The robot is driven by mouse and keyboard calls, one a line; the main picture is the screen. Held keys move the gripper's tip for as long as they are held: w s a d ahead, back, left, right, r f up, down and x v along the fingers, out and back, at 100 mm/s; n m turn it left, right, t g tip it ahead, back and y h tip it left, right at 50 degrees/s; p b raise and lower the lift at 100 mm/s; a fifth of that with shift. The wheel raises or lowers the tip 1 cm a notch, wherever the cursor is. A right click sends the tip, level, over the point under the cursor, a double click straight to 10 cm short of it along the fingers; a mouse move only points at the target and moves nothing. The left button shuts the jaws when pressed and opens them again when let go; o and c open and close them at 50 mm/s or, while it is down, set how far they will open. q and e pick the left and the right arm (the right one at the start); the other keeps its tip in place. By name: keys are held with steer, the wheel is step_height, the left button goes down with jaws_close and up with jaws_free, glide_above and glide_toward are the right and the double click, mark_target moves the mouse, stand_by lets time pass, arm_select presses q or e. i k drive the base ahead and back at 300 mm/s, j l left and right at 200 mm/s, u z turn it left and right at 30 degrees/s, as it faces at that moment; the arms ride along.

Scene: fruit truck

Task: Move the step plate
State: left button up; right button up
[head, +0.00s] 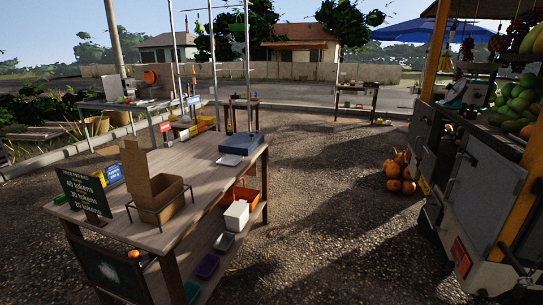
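I cannot pick out a step plate for certain in the head view. The fruit truck (480,190) stands at the right, with grey metal doors and a yellow post. Dark bars and small fittings show low on its side near the bottom right corner, too dark to tell apart. Neither of my grippers can be made out in this view.
A wooden stall table (195,195) stands at the left centre, with a cardboard box (158,195), a price sign (82,192) and a blue scale (241,144). Pumpkins (399,172) lie beside the truck. Gravel (330,240) between table and truck is clear.

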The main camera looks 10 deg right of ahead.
mark_target(429, 161)
steer(key=i+z, duration=0.2)
steer(key=i, duration=0.3)
steer(key=i+z, duration=0.25)
steer(key=i, duration=0.3)
steer(key=i+j+z, duration=0.2)
steer(key=i, duration=0.3)
